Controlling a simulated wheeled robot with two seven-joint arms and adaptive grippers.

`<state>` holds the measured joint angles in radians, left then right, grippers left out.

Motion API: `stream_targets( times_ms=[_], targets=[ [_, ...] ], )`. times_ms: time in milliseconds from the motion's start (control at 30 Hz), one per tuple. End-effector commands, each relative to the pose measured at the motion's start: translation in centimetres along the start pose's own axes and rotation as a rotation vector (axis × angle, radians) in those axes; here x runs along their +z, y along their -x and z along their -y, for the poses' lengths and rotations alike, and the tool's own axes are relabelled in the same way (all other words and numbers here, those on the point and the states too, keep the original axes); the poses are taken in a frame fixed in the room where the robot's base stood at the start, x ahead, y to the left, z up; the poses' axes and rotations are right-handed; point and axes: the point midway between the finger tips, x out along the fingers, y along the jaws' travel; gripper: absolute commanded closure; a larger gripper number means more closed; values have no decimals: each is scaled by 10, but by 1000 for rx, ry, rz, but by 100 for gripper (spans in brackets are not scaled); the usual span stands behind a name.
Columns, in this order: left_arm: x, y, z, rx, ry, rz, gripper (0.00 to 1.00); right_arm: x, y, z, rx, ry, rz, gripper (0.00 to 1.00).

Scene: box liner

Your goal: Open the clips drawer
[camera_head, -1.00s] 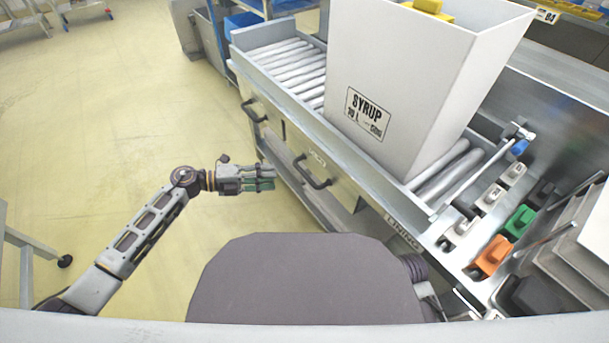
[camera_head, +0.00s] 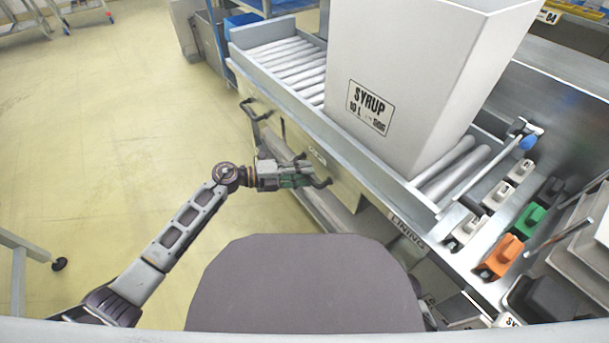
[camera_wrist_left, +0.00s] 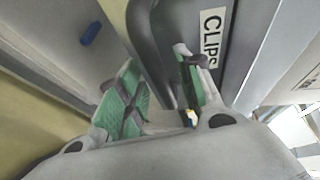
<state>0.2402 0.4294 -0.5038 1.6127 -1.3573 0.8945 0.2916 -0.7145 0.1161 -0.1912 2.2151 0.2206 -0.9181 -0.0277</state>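The clips drawer (camera_head: 296,140) is in the side of the metal bench and looks closed. I cannot tell whether a finger touches the handle. My right gripper is not in view.
A second drawer handle (camera_head: 254,108) is further back on the same bench side. A large white SYRUP box (camera_head: 415,80) stands on the rollers (camera_head: 292,62) above. Coloured blocks, orange (camera_head: 500,255) and green (camera_head: 529,219), are at the right.

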Motion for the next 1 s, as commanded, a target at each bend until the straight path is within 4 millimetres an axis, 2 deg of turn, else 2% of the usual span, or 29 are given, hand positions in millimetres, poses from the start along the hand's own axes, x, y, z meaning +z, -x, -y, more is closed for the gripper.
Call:
stream_targets(
  times_ms=[400, 467, 700, 1000],
  targets=[
    [0, -6, 0, 0, -1, 0, 65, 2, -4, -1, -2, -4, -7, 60],
    [0, -6, 0, 0, -1, 0, 70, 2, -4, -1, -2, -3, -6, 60],
    [0, -6, 0, 0, -1, 0, 100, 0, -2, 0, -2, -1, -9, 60],
    [0, -5, 0, 1, -1, 0, 100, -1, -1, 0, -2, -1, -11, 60]
  ],
)
